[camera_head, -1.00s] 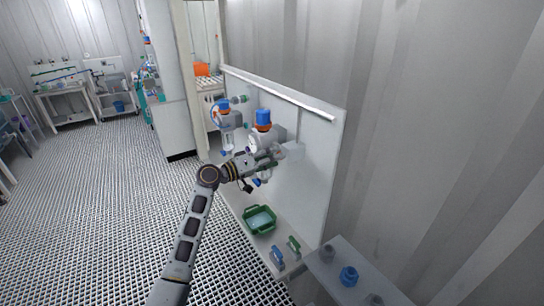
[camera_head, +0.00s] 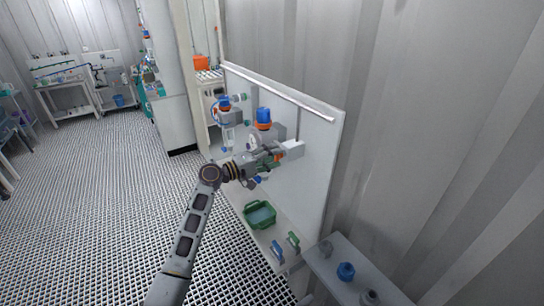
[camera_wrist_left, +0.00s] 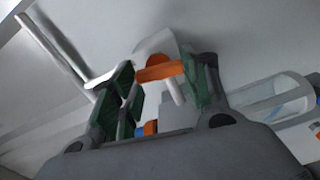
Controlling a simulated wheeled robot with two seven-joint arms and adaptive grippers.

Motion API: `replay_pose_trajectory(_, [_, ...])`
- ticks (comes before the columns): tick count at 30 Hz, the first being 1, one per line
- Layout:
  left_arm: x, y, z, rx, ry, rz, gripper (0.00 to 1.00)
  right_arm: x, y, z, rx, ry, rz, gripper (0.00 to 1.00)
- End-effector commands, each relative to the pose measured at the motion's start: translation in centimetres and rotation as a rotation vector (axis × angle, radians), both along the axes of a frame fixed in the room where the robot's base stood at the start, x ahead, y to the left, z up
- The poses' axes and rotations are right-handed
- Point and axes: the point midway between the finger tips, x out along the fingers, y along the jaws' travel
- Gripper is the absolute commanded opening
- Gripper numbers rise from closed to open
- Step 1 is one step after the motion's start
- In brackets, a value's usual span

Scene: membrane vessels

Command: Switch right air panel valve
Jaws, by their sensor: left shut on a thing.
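The valve has an orange handle (camera_wrist_left: 160,72) on a pale fitting against the white panel in the left wrist view. My left gripper (camera_head: 272,155) is at the right part of the panel, beside a white block (camera_head: 292,149). In the left wrist view its green-padded fingers (camera_wrist_left: 165,88) stand on both sides of the orange handle, shut on it. A regulator with a blue and orange knob (camera_head: 263,117) is just above the gripper; another (camera_head: 224,103) is farther left. My gripper partly hides the valve in the head view. My right gripper is not in view.
A green basket (camera_head: 260,216) sits on the ledge below, with blue (camera_head: 277,252) and green (camera_head: 293,241) handled items near it. A grey shelf (camera_head: 330,262) with a blue knob (camera_head: 345,271) is at the lower right. The grated floor at left is clear.

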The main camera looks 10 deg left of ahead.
Motion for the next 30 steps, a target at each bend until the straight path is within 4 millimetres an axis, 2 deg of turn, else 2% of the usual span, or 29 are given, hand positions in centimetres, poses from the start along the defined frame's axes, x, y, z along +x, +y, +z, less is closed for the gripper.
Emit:
replay_pose_trajectory(6, [0.07, 0.14, 0.12, -0.003, -0.003, 0.003, 0.22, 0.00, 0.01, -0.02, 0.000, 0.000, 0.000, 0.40])
replay_pose_trajectory(7, [0.07, 0.14, 0.12, -0.003, -0.003, 0.003, 0.49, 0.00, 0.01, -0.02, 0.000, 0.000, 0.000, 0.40])
replay_pose_trajectory(12, [0.04, 0.08, 0.08, -0.002, -0.002, 0.003, 0.68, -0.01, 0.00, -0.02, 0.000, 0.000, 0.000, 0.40])
replay_pose_trajectory(23, [-0.05, 0.09, 0.00, -0.001, -0.001, 0.001, 0.68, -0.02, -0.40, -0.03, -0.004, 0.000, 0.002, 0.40])
replay_pose_trajectory(30, [-0.85, 0.92, -0.09, -0.001, 0.000, 0.002, 0.68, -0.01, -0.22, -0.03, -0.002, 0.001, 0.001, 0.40])
